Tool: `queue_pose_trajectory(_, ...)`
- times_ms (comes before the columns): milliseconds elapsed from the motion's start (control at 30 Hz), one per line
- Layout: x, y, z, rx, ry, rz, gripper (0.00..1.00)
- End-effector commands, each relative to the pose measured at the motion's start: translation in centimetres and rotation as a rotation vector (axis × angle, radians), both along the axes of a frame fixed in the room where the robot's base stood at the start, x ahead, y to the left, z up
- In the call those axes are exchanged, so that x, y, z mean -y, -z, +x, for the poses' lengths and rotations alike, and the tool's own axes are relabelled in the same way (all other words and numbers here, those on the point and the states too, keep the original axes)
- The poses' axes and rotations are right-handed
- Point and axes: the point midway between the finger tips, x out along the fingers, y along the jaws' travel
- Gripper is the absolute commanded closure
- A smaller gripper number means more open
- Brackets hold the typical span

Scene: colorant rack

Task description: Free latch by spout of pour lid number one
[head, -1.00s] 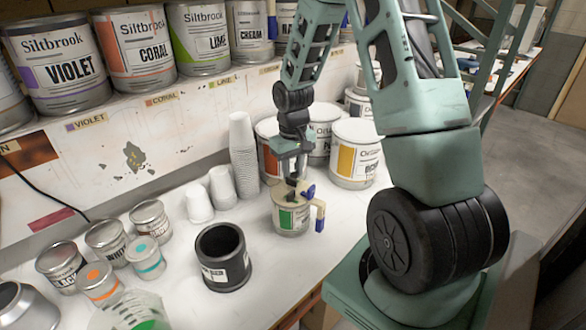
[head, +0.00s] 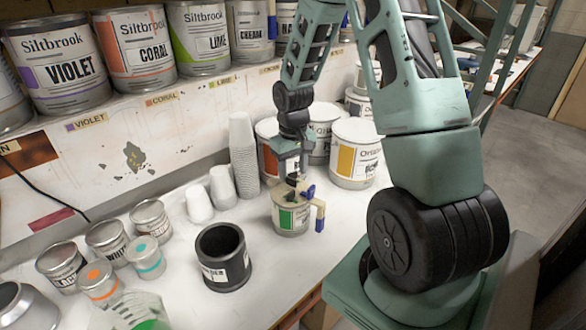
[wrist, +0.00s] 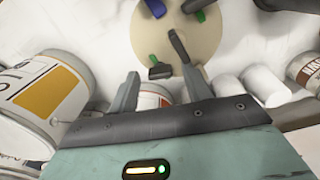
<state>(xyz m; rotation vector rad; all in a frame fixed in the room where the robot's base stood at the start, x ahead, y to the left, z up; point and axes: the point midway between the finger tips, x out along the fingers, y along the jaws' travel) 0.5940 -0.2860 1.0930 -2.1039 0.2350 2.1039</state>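A beige pour lid (head: 286,194) sits on a can with a green label (head: 291,218) near the bench's front edge. The lid has a blue latch (head: 308,191) on its rim and a blue-tipped part (head: 320,222) at its right side. In the wrist view the round lid (wrist: 205,45) carries a blue tab (wrist: 155,8), a green tab (wrist: 192,5) and dark pieces (wrist: 160,72) on top. Which part is the spout is unclear. My gripper (head: 291,180) is just above the lid, fingers apart and pointing down. Nothing shows clearly held between them.
A black cup (head: 222,257) stands left of the can, with stacked white cups (head: 243,155) behind. Large paint cans, one with a yellow label (head: 355,153), stand close behind my gripper. Small tins (head: 108,242) fill the left. Bare bench lies in front of the lidded can.

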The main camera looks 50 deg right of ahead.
Motion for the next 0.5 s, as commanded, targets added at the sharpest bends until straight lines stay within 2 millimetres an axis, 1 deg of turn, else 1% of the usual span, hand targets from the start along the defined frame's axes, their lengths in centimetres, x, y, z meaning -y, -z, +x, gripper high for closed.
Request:
queue_pose_trajectory(167,0.0,0.0,0.0,0.000,0.000,0.000,0.51)
queue_pose_trajectory(267,0.0,-0.5,0.1,0.002,0.001,0.000,0.51)
queue_pose_trajectory(367,0.1,-1.6,0.1,0.004,0.000,-0.003,0.51)
queue_pose_trajectory(467,0.1,-3.5,0.1,0.006,0.002,-0.003,0.51)
queue_pose_trajectory(500,0.1,-4.4,0.2,0.007,0.001,-0.005,0.51)
